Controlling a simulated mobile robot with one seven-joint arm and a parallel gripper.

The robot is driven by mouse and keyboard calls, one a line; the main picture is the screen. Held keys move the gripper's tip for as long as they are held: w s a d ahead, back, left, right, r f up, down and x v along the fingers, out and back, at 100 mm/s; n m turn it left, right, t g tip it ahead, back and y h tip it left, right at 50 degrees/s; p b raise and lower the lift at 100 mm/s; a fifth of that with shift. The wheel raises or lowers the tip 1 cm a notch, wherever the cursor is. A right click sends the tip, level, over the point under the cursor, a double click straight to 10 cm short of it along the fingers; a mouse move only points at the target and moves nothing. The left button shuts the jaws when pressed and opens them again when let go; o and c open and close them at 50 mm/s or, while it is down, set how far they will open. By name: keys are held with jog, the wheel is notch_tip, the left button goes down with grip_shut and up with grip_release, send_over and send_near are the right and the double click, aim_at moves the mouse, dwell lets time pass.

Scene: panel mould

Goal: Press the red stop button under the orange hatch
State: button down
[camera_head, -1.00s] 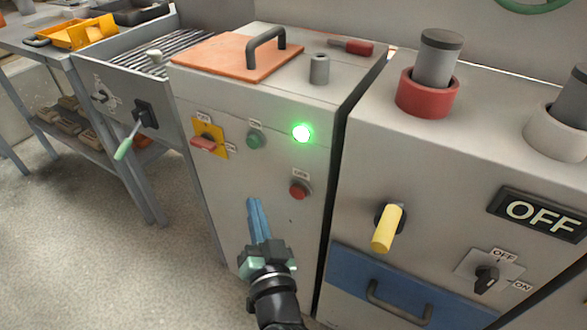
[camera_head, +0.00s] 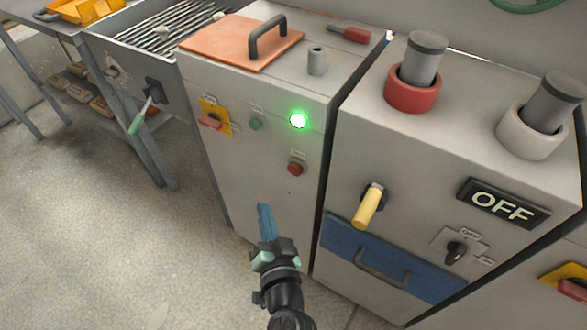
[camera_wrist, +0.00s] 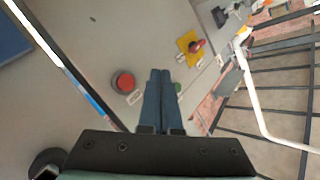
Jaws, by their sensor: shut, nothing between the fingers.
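The orange hatch (camera_head: 225,42) lies flat and closed on top of the grey cabinet, with a dark handle (camera_head: 268,36) on it. What is beneath it is hidden. On the cabinet's front is a round red button (camera_head: 297,167) with a small label above it; it also shows in the wrist view (camera_wrist: 124,83). My gripper (camera_head: 264,206) is in front of this panel, its blue fingers together and empty. In the head view its tips appear below and left of the red button. In the wrist view the fingertips (camera_wrist: 160,72) appear beside it; contact cannot be told.
The front also bears a lit green lamp (camera_head: 299,121), a green button (camera_head: 256,124) and a red switch on a yellow plate (camera_head: 211,120). A grey knob (camera_head: 317,61) and red-handled object (camera_head: 349,34) are on top. Right stands a cabinet with a yellow lever (camera_head: 368,205).

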aim_at(289, 169)
jog(key=w+d+b, duration=0.2)
jog(key=w+d, duration=0.3)
jog(key=w, duration=0.2)
jog(key=shift+b, duration=0.3)
jog(key=shift+w+d, duration=0.1)
jog(key=shift+d, duration=0.05)
dwell(1.8)
jog(key=shift+w+d+b, duration=0.15)
jog(key=shift+w+b, duration=0.1)
jog(key=shift+b, duration=0.05)
jog(key=shift+w+d+b, duration=0.3)
jog(key=shift+w+b, duration=0.1)
dwell(0.7)
dwell(0.3)
jog(key=shift+s+a+p, duration=0.3)
jog(key=shift+s+a, duration=0.2)
jog(key=shift+s, duration=0.25)
jog(key=shift+s+a+p, duration=0.4)
jog(key=shift+s+a, duration=0.35)
jog(key=shift+s, duration=0.25)
jog(key=shift+s+a+p, duration=0.4)
jog(key=shift+s+a, duration=0.35)
jog(key=shift+s, duration=0.25)
